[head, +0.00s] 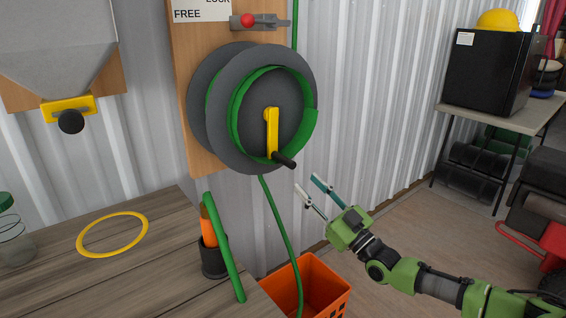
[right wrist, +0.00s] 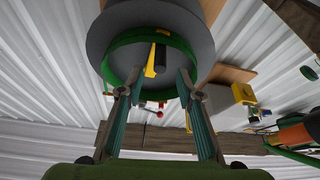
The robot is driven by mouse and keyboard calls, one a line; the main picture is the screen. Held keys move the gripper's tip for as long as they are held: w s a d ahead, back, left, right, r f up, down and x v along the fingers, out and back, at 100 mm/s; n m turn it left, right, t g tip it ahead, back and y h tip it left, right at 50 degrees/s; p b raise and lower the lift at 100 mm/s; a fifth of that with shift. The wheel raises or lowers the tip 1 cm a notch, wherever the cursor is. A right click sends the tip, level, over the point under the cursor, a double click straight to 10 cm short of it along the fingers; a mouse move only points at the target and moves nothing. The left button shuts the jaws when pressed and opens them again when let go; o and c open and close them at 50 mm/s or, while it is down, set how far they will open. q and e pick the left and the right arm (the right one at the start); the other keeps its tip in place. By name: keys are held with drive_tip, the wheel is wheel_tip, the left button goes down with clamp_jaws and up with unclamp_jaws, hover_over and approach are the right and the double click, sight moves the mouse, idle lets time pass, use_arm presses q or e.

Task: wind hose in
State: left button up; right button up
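The hose reel (head: 225,110) is a grey drum mounted on a wooden board, with green hose (head: 242,100) wound on it. A length of green hose (head: 280,220) hangs from the reel into an orange crate (head: 328,284). A yellow crank (head: 271,125) with a black knob (head: 284,159) points down on the reel's face. The knob also shows in the right wrist view (right wrist: 160,60). My right gripper (head: 306,182) is open and empty, below and right of the knob, apart from it. In the right wrist view the knob lies ahead, between the fingertips (right wrist: 159,78). My left gripper is out of view.
A red-knobbed lever (head: 250,21) sits above the reel under a FREE/LOCK sign (head: 201,9). The wooden bench (head: 150,285) holds a yellow ring (head: 112,235) and a dark cup (head: 214,262) with orange and green items. The floor at right is partly clear.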

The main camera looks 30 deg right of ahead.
sight(284, 161)
drive_tip(key=b+x, duration=0.1)
drive_tip(key=x, duration=0.8)
drive_tip(key=shift+w+b, duration=0.2)
drive_tip(key=shift+b, duration=0.2)
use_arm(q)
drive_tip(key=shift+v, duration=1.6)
use_arm(e)
drive_tip(key=shift+x, duration=0.8)
clamp_jaws()
